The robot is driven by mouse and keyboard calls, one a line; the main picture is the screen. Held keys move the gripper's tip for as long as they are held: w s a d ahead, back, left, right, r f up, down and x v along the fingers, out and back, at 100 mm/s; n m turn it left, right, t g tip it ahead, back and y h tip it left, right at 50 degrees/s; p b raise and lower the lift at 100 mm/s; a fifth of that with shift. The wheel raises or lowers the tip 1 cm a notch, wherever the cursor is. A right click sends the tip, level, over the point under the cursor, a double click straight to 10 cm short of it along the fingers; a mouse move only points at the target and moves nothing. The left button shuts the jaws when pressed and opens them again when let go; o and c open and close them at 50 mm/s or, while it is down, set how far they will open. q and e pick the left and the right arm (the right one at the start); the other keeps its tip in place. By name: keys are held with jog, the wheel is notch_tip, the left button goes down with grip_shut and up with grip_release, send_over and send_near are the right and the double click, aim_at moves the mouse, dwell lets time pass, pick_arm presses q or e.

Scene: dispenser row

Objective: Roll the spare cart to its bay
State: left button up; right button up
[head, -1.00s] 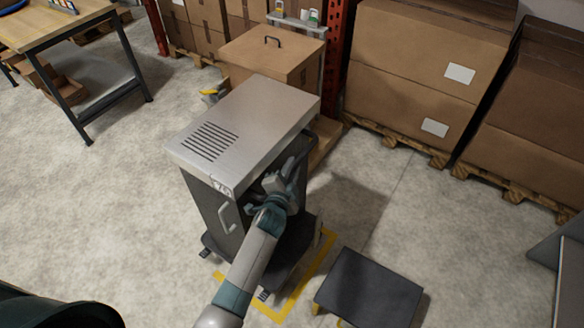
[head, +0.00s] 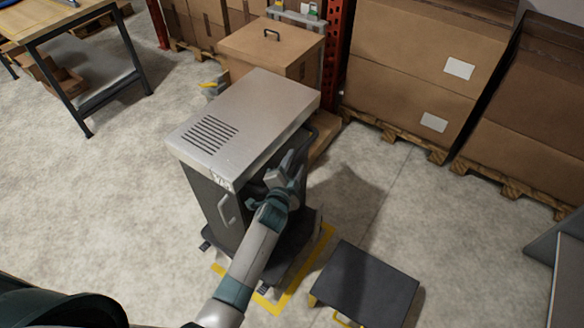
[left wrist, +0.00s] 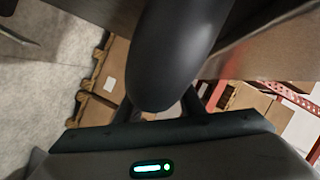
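The cart (head: 250,105) is a tall grey cabinet with a slotted metal top, a pale handle on its front and a dark wheeled base. It stands upright in the middle of the head view. Its base overlaps a yellow floor outline (head: 288,297), whose near and right lines show. My left gripper (head: 283,172) is at the cart's right side, at its dark push bar. In the left wrist view a thick dark bar (left wrist: 172,60) lies between the fingers, which look closed on it. The fingertips are partly hidden. My right gripper is out of view.
A low black step stool (head: 365,285) stands right of the outline. Cartons on pallets (head: 425,60) line the back right. A carton with a handle (head: 270,48) is behind the cart. A workbench (head: 85,60) stands far left. The floor left of the cart is clear.

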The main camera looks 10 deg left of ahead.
pick_arm(q)
jog(key=shift+s+a+r, duration=0.1)
jog(key=shift+s+a, duration=0.05)
jog(key=shift+s, duration=0.35)
jog(key=b+v, duration=0.3)
jog(key=v, duration=1.3)
jog(key=shift+s, duration=0.25)
